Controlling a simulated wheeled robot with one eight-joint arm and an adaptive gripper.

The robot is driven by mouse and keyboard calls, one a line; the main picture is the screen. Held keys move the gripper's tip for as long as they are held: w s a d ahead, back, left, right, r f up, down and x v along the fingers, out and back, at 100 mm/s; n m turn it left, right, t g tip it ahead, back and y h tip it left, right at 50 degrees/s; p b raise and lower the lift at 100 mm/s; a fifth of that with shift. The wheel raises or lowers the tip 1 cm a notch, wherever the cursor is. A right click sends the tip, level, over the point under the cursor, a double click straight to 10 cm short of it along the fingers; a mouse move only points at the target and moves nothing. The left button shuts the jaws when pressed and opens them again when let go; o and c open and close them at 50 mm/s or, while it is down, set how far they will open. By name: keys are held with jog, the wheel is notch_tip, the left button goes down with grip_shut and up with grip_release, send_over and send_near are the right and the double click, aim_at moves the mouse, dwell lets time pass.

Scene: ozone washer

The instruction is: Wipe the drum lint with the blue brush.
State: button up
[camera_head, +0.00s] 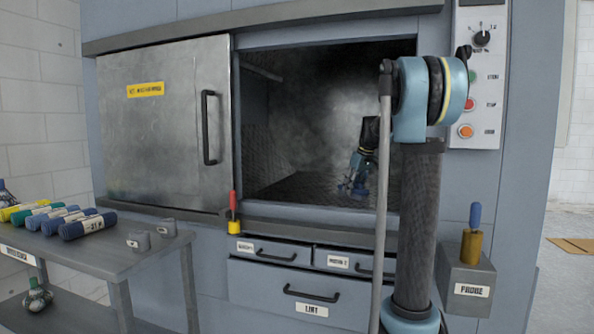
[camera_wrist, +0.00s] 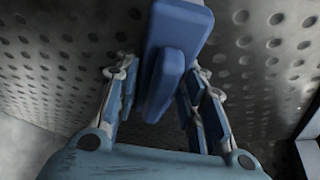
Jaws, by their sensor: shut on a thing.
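My gripper (camera_head: 358,180) is inside the open chamber of the washer, low and right of its middle. In the wrist view my gripper (camera_wrist: 160,82) is shut on the blue brush (camera_wrist: 180,32), with a finger on either side of its raised handle. The brush's wide blue block extends past the fingertips, over the perforated metal of the drum (camera_wrist: 60,55). I cannot tell whether the brush's underside touches the metal. Its bristles are hidden, and I cannot make out lint. In the head view the brush is too small and dark to separate from the gripper.
A sliding steel door (camera_head: 160,130) stands at the left of the opening. Drawers (camera_head: 310,290) sit below. A side table (camera_head: 110,262) holds several rolled cloths. A probe holder (camera_head: 465,278) and control panel (camera_head: 480,90) are at right. My arm crosses the opening's right side.

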jog(key=shift+a+r, duration=0.15)
jog(key=shift+r, duration=3.95)
jog(key=shift+s, duration=0.1)
